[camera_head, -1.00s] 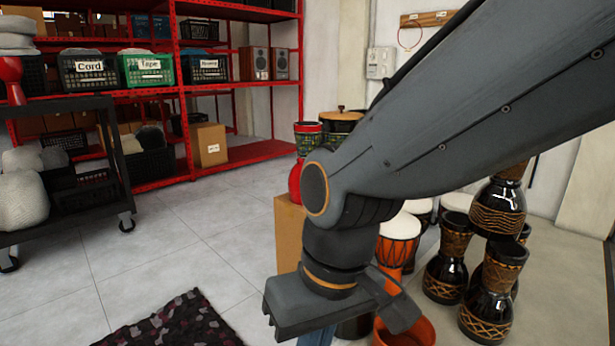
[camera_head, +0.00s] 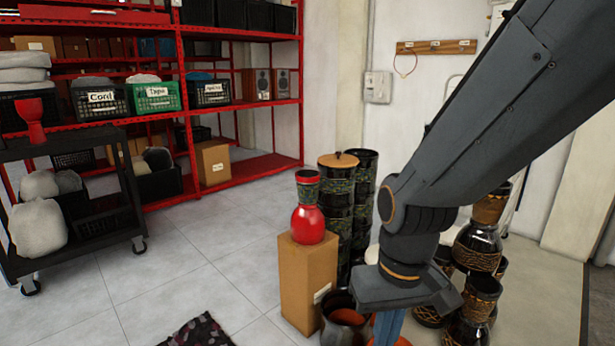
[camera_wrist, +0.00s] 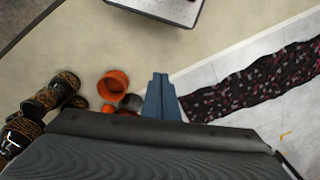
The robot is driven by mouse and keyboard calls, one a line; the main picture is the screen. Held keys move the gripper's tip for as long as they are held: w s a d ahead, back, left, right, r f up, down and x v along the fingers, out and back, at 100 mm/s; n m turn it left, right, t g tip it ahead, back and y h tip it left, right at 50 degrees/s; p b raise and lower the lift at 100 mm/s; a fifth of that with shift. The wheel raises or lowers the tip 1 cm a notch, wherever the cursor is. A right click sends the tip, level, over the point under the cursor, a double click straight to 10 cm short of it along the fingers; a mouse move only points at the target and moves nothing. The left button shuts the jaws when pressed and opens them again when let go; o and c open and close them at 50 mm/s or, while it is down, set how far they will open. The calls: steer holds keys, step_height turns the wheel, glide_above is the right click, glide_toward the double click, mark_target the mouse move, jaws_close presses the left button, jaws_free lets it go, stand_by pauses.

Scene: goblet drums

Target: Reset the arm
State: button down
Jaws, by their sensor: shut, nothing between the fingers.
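My arm comes in from the upper right in the head view, with its wrist over the drums. My gripper (camera_wrist: 160,76) points downward, its blue-grey fingers together and empty in the wrist view. In the head view the fingers (camera_head: 388,328) show only in part, below the wrist, cut off by the lower edge. A red goblet drum (camera_head: 308,222) stands on a cardboard box (camera_head: 307,283), left of my gripper. Black and gold drums (camera_head: 477,246) stand to the right, partly behind my arm.
A dark pot with an orange inside (camera_head: 345,318) stands close to my gripper. Red shelves (camera_head: 240,32) with crates and a black cart (camera_head: 118,160) stand at the left. A patterned rug (camera_head: 200,332) lies in front. The grey tiled floor between is clear.

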steer(key=s+d+r+m+p, duration=0.1)
steer(key=s+d+r+p, duration=0.1)
steer(key=d+r+p, duration=0.5)
steer(key=r+p, duration=0.1)
steer(key=p, duration=0.1)
steer(key=shift+m+h+p, duration=0.3)
steer(key=shift+m+p, duration=0.05)
steer(key=shift+m, duration=0.05)
steer(key=shift+r, duration=0.1)
